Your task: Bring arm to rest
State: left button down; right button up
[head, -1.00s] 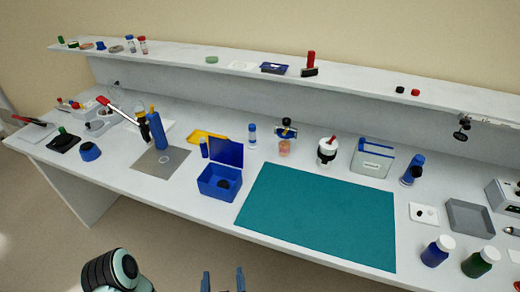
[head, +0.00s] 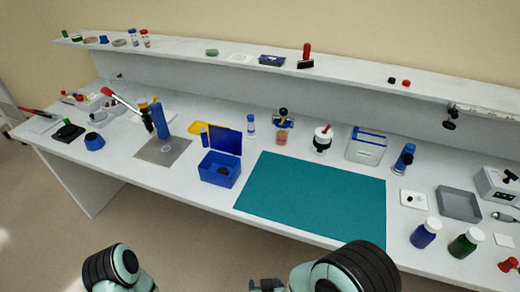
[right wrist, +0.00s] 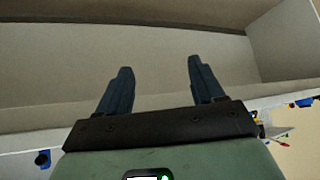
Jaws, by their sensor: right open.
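My right arm comes in at the bottom of the head view. Its gripper (head: 266,286) is at the lower edge, in front of the bench and clear of it. In the right wrist view the two dark fingers of the right gripper (right wrist: 160,82) stand apart with nothing between them. My left arm shows only as a rounded link at the bottom left of the head view. The left gripper is outside the frames.
The white bench (head: 300,232) carries a teal mat (head: 315,198), an open blue box (head: 220,170), a grey tray (head: 459,203) and bottles with white caps (head: 425,233). A shelf (head: 350,72) runs behind. The floor in front of the bench is free.

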jog(key=s+d+f+m+g, duration=0.2)
jog(key=s+d+f+g, duration=0.35)
jog(key=d+f, duration=0.4)
jog(key=s+d+f+m+g+y, duration=0.1)
jog(key=s+f+m+g+y, duration=0.1)
jog(key=s+f, duration=0.6)
jog(key=s+m+g, duration=0.1)
jog(key=s, duration=0.3)
jog(key=shift+s+d+g+y+p, duration=0.15)
jog(key=shift+d+g+y+p, duration=0.15)
jog(key=shift+g+p, duration=0.1)
